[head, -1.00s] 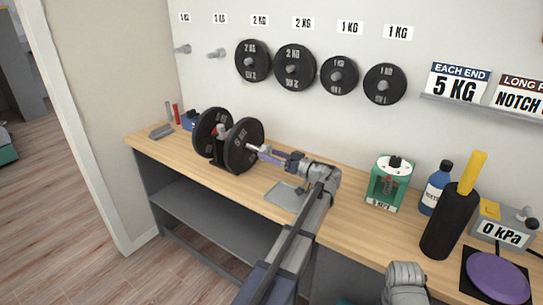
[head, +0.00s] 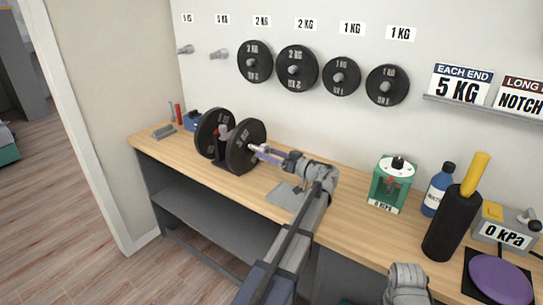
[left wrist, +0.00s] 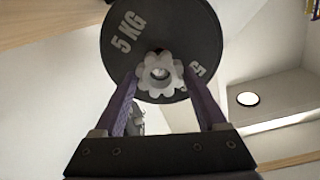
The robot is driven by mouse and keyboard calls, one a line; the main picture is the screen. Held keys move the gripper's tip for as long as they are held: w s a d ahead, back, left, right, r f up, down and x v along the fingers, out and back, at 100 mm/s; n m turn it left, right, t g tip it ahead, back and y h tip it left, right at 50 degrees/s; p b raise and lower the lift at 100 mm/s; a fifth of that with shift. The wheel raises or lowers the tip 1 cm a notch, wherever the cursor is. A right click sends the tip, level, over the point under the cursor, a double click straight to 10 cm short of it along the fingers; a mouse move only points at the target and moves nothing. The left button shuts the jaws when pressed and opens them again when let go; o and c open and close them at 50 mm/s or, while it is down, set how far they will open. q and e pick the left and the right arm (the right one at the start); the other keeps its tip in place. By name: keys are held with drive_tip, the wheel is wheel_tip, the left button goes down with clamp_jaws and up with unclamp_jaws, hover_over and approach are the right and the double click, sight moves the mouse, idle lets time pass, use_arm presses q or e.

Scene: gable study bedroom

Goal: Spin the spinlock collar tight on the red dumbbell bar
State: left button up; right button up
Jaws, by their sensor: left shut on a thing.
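The dumbbell rests on a dark cradle on the bench, with black 5 KG plates (head: 246,147) on it. A little red of its bar (head: 231,135) shows between the plates; the rest is hidden. The pale lobed spinlock collar (left wrist: 160,72) sits against the outer face of the near plate, around the bar end. My left gripper (head: 262,153) is at that end, its purple fingers on either side of the collar and shut on it. In the left wrist view the fingertips touch the collar's left and right lobes.
A grey flat pad (head: 286,196) lies below my left arm. A green device (head: 391,183), blue bottle (head: 437,190) and black cylinder with a yellow top (head: 452,222) stand to the right. More plates (head: 297,69) hang on the wall. Bare bench lies in front of the dumbbell.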

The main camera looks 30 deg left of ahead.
use_arm(q)
drive_tip(key=shift+a, duration=0.55)
drive_tip(key=o, duration=1.3)
drive_tip(key=d, duration=0.7)
drive_tip(key=shift+s+d, duration=0.35)
drive_tip(key=shift+d, duration=0.05)
